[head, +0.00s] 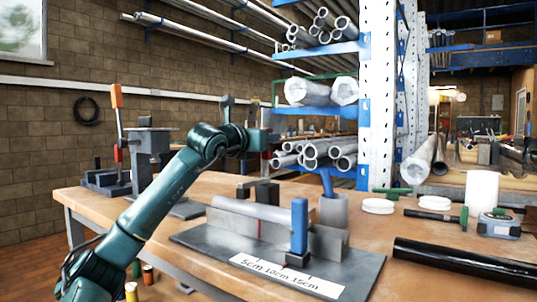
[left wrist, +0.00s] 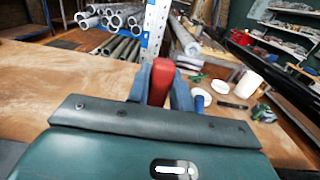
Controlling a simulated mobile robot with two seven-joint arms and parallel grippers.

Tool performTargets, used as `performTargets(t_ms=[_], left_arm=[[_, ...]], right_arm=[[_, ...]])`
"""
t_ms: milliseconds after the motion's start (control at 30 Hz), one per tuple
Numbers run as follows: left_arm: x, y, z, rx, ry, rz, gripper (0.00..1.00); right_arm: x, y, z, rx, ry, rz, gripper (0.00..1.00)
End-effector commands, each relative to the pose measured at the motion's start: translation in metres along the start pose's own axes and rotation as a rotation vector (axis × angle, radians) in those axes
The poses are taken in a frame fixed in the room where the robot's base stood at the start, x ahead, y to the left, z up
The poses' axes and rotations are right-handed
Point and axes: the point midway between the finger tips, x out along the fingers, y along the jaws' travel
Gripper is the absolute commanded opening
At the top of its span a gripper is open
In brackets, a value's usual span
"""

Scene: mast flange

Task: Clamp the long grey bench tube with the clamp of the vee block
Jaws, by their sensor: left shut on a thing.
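The grey tube (head: 250,211) lies along the vee block (head: 328,246) on a dark base plate (head: 215,244). A dark clamp part (head: 262,190) stands behind the tube; whether it touches the tube is unclear. My left gripper (head: 252,140) is above and behind the block. Its fingers are hard to make out in the head view. In the left wrist view, my left gripper (left wrist: 160,78) is shut on a red handle (left wrist: 160,84). The handle's lower end is hidden behind the hand. My right gripper is not in view.
A blue upright (head: 299,225) stands at the front of the base plate, beside a scale strip (head: 287,275). A fixture with an orange handle (head: 116,96) is on the left. A black tube (head: 465,262) and tape measure (head: 498,224) lie on the right. Tube racks (head: 318,108) stand behind.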

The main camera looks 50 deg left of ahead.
Motion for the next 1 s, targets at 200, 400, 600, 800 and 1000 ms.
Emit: performTargets(t_ms=[200,400,600,800,1000], left_arm=[[-0.0043,0.0014,0.0021,-0.001,-0.039,0.003,0.0],[-0.0046,0.0016,0.0035,-0.001,-0.043,0.003,0.0],[-0.0046,0.0017,0.0035,-0.001,-0.043,0.003,0.0],[-0.0042,0.0012,0.0022,-0.001,-0.04,0.003,0.37],[-0.0038,0.0006,0.001,-0.001,-0.037,0.002,0.44]], right_arm=[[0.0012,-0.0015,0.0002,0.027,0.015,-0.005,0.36],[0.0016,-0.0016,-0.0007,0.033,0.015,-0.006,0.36],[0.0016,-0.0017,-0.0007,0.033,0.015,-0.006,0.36],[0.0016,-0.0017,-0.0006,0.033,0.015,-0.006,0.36],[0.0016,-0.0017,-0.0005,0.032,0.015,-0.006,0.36]])
